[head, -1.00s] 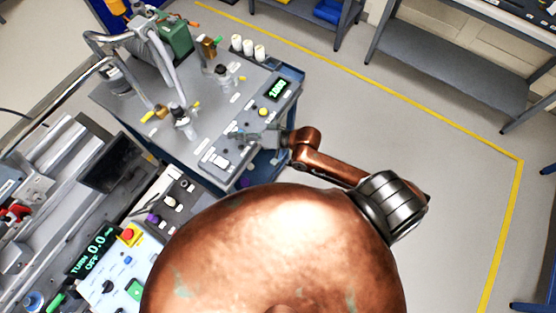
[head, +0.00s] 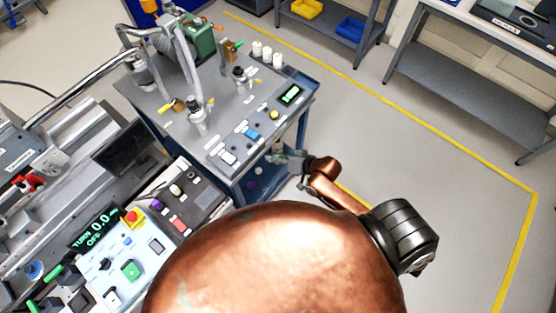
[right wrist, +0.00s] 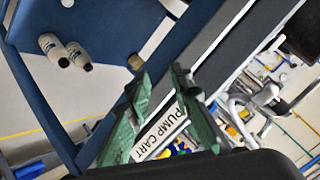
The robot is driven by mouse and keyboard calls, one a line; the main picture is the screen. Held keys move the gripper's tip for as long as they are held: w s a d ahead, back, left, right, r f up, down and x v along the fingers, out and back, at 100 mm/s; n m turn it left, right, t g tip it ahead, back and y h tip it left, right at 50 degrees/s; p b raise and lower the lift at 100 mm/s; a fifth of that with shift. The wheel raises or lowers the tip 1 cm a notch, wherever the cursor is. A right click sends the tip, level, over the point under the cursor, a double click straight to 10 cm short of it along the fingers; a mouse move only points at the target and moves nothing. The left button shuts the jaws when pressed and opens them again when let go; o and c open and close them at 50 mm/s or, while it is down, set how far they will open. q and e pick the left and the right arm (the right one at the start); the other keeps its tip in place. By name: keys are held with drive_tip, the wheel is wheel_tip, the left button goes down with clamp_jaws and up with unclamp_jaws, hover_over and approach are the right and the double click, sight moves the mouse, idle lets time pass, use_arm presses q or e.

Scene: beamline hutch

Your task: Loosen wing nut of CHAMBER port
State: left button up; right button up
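The pump cart's grey top (head: 150,84) carries pipes and small clamped fittings. One fitting with a brass-coloured piece (head: 178,106) is near the left side, beside a silver upright valve (head: 197,112). Another silver fitting (head: 240,76) stands toward the back right. The port labels are too small to read, so I cannot tell which is CHAMBER. My right gripper (head: 280,157) is just off the cart's front right edge, away from these fittings. In the right wrist view its green fingers (right wrist: 160,88) are apart and empty, with the PUMP CART label (right wrist: 160,133) behind them. My left gripper is out of view.
The cart's front panel has switches and a green-lit display (head: 290,95). White cylinders (head: 267,54) stand at its back right. A control console (head: 130,258) with a red button is at lower left. Floor right of the cart is clear, up to benches (head: 460,80).

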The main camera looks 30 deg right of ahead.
drive_tip(key=shift+d+f+h, duration=0.15)
drive_tip(key=shift+d+f, duration=0.25)
drive_tip(key=shift+f, duration=0.4)
drive_tip(key=shift+d+f+h, duration=0.15)
drive_tip(key=shift+d+f, duration=0.2)
drive_tip(key=shift+f, duration=0.4)
drive_tip(key=shift+w, duration=0.1)
